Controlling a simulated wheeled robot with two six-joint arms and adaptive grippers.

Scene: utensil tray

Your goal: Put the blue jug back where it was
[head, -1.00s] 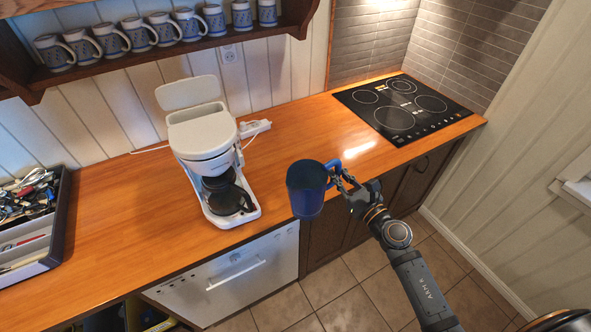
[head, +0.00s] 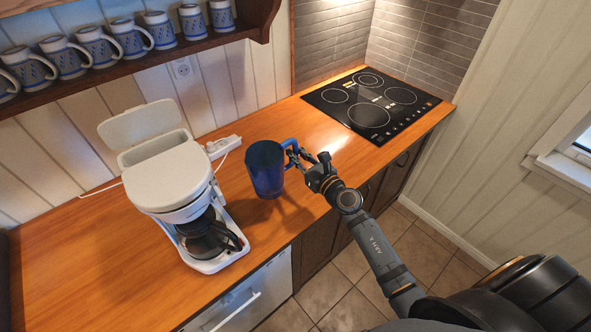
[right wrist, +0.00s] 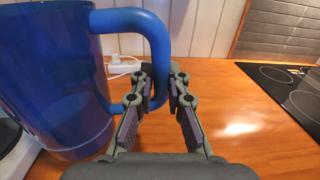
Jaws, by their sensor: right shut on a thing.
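The blue jug (head: 266,170) is upright over the wooden counter, right of the coffee maker. My right gripper (head: 300,158) is shut on the jug's handle, from the right side. In the right wrist view the jug (right wrist: 50,80) fills the left side, and the fingers of my right gripper (right wrist: 160,88) close on the lower part of its handle. I cannot tell whether the jug's base touches the counter. My left gripper is in neither current view.
The white coffee maker (head: 170,175) with its dark glass pot (head: 208,238) stands close left of the jug. A white power strip (head: 223,146) lies behind. The black hob (head: 370,103) is to the right. Several patterned mugs (head: 130,38) stand on the shelf above. Bare counter (head: 70,240) lies at left.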

